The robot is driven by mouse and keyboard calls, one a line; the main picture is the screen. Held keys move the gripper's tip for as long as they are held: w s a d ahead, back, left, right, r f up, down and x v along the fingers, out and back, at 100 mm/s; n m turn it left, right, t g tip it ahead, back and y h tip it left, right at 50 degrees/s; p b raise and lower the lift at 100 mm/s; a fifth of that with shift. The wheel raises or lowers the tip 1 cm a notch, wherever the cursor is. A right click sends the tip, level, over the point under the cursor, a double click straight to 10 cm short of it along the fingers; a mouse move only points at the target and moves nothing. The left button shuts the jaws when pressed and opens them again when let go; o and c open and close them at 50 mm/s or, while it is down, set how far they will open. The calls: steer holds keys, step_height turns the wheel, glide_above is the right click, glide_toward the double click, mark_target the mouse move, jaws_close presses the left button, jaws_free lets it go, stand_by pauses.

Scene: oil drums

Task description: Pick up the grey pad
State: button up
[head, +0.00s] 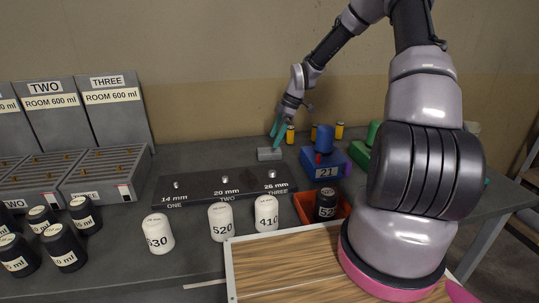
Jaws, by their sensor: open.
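The grey pad (268,155) appears to be the small light grey block on the dark table, behind the black strip with the size labels. My gripper (277,132), with teal fingers, is open and points down just above and slightly right of the block. Nothing shows between its fingers. A small gap seems to separate the fingertips from the block, but the exact distance is hard to tell from this view.
A blue box marked 21 (325,165) stands right of the pad, with yellow cans behind. The black strip (222,186) lies in front, then white jars (221,222) and a red bin (306,207). Grey racks (107,172) stand left. The table left of the pad is clear.

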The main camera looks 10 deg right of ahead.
mark_target(270, 150)
steer(key=shift+x, duration=2.65)
steer(key=shift+s+f, duration=0.15)
steer(key=shift+f, duration=0.15)
steer(key=c, duration=1.4)
steer(key=shift+o, duration=0.2)
step_height(270, 150, up, 10)
steer(key=shift+r, duration=0.25)
